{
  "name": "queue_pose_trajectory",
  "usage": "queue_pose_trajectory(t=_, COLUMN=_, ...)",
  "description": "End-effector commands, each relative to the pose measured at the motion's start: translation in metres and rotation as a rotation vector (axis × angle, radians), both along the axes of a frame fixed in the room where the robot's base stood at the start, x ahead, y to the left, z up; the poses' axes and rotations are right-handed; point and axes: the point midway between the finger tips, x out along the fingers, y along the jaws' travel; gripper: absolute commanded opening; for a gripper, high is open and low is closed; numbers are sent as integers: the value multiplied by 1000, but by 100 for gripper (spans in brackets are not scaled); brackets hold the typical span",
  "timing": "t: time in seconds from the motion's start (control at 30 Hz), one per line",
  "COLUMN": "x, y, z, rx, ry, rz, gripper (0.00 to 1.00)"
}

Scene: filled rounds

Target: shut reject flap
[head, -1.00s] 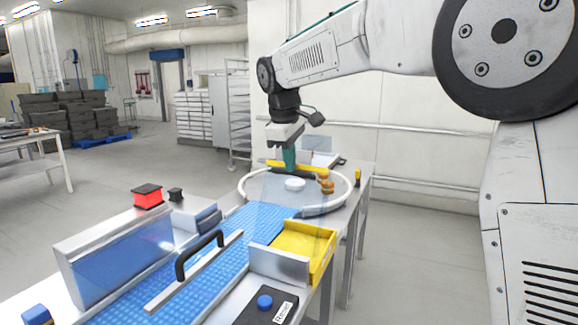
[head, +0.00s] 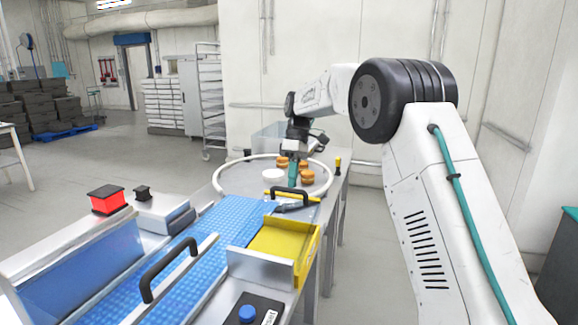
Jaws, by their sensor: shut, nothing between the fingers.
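My gripper (head: 292,184) has slim teal fingers, pointing down and shut, with nothing held. It is over the near part of the round table. Just in front of its tips is a black handle (head: 290,190) by a dark grey bar at the far end of the yellow reject tray (head: 275,239); whether they touch I cannot tell. A second black handle (head: 165,268) stands on a metal bar lying along the blue belt (head: 215,232). Which handled part is the reject flap, and how far it stands open, is not clear. A label, partly cut off, is by a blue button (head: 247,313).
Several brown rounds (head: 307,177) and a white round (head: 273,175) sit on the ringed table (head: 235,179) around my gripper. Floor right of the line is free.

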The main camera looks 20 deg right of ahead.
Motion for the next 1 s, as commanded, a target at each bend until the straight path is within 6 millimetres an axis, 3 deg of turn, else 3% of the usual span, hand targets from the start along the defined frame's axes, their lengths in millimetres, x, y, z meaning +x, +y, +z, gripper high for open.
queue_pose_trajectory(t=0.2, x=7, y=-6, z=-24, rx=-1, ry=-2, rz=0, gripper=0)
queue_pose_trajectory(t=0.4, x=10, y=-9, z=-37, rx=-2, ry=-4, rz=-1, gripper=0)
queue_pose_trajectory(t=1.0, x=10, y=-11, z=-42, rx=-3, ry=0, rz=-2, gripper=0)
